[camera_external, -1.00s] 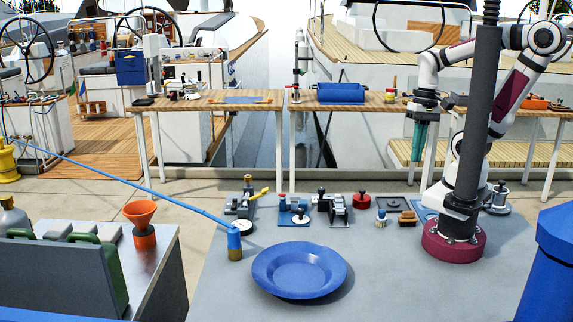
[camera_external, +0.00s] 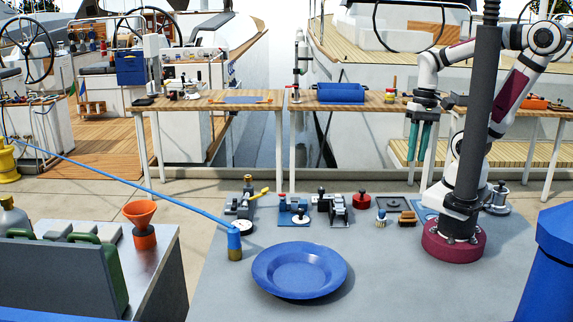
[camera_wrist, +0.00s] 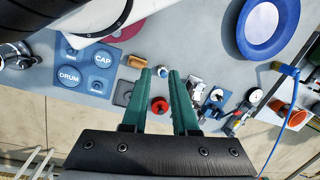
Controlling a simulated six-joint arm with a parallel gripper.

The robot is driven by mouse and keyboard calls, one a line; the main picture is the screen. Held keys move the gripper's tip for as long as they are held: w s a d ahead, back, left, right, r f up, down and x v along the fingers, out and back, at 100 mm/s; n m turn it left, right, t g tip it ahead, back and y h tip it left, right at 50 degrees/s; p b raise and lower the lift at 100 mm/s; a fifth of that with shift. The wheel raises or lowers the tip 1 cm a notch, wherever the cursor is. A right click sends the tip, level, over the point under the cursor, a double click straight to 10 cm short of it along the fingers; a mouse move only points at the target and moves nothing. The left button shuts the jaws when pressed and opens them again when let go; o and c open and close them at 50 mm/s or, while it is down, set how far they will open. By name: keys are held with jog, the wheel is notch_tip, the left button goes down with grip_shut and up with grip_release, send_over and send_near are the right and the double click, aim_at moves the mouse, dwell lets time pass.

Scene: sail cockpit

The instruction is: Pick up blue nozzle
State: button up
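The blue nozzle (camera_external: 234,240) stands upright at the grey table's left front, left of the blue plate. It has a brass-coloured lower end, and a thin blue hose runs from its top to the upper left. In the wrist view the nozzle (camera_wrist: 290,70) is small, near the right edge. My gripper (camera_external: 418,160) hangs above the table's back right, well away from the nozzle. Its green fingers point down, spread apart and empty; they also show in the wrist view (camera_wrist: 160,75).
The blue plate (camera_external: 299,269) lies to the nozzle's right. Clamps and fittings (camera_external: 292,213), a red knob (camera_external: 361,201) and a brush (camera_external: 407,218) line the back. A dark pole (camera_external: 475,110) stands before my arm. An orange funnel (camera_external: 140,215) stands on the left bench.

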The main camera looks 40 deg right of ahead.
jog(key=o, duration=0.7)
jog(key=w+f+n+h, duration=0.1)
jog(key=w+n+h, duration=0.5)
jog(key=w+n, duration=0.45)
jog(key=n+t+y, duration=0.5)
jog(key=n+t, duration=0.9)
jog(key=n, duration=1.8)
send_over(234, 243)
jog(key=s+d, duration=0.2)
jog(key=s, duration=0.8)
notch_tip(234, 243, down, 13)
jog(key=shift+s+d+r, duration=0.1)
jog(key=shift+d+r, duration=0.05)
jog(key=shift+r, duration=0.05)
jog(key=shift+y, duration=0.3)
jog(key=x, duration=1.5)
jog(key=shift+f, duration=0.25)
